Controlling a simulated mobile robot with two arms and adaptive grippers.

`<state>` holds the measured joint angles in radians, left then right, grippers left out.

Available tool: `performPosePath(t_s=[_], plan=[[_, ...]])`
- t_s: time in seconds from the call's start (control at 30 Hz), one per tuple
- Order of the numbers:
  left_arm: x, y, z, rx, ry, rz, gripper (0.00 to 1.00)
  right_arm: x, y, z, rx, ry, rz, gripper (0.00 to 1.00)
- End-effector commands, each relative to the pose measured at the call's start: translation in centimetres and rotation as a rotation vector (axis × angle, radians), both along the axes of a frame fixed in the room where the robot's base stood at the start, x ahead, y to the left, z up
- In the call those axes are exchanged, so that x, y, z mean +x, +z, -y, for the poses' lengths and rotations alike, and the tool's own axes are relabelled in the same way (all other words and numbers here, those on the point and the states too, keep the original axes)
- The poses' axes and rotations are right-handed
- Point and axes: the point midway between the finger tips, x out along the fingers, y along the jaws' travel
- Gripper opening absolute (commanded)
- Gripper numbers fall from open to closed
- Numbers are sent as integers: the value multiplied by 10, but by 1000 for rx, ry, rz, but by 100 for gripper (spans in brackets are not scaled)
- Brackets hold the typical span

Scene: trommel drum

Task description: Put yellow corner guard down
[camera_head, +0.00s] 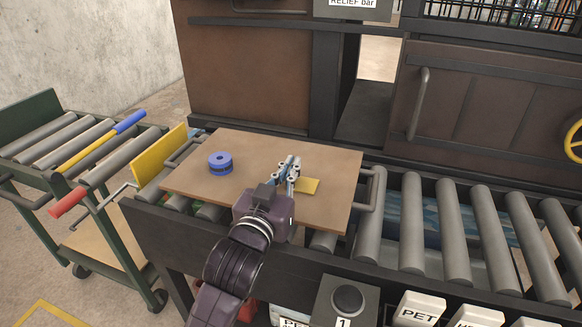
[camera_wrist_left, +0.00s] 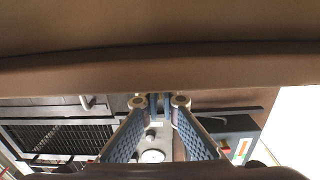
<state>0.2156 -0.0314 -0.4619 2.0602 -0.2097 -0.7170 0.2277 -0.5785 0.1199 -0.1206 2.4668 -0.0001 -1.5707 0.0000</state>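My left gripper (camera_head: 291,170) is over the board, close beside the piece's left end. In the left wrist view the two fingers (camera_wrist_left: 160,104) converge and their pads are close together. No yellow shows between them there, and I cannot tell whether they touch the piece. My right gripper is in neither view.
A blue roll (camera_head: 220,163) stands on the board's left part. A yellow plate (camera_head: 160,157) stands upright at its left edge. Bare rollers (camera_head: 413,222) run to the right. A roller cart (camera_head: 45,135) stands at left.

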Motion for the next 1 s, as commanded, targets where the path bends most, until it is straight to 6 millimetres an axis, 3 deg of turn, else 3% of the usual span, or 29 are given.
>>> performPosePath(t_s=[0.07,0.27,0.6,0.7,1.0], plan=[[0,-2,0,0,0,0,0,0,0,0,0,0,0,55],[0,-2,0,0,0,0,22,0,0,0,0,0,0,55],[-2,1,-1,0,0,0,22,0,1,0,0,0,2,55],[-13,0,-4,0,0,-1,22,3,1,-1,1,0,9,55],[-71,0,-23,0,-1,-3,22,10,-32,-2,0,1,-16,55]])
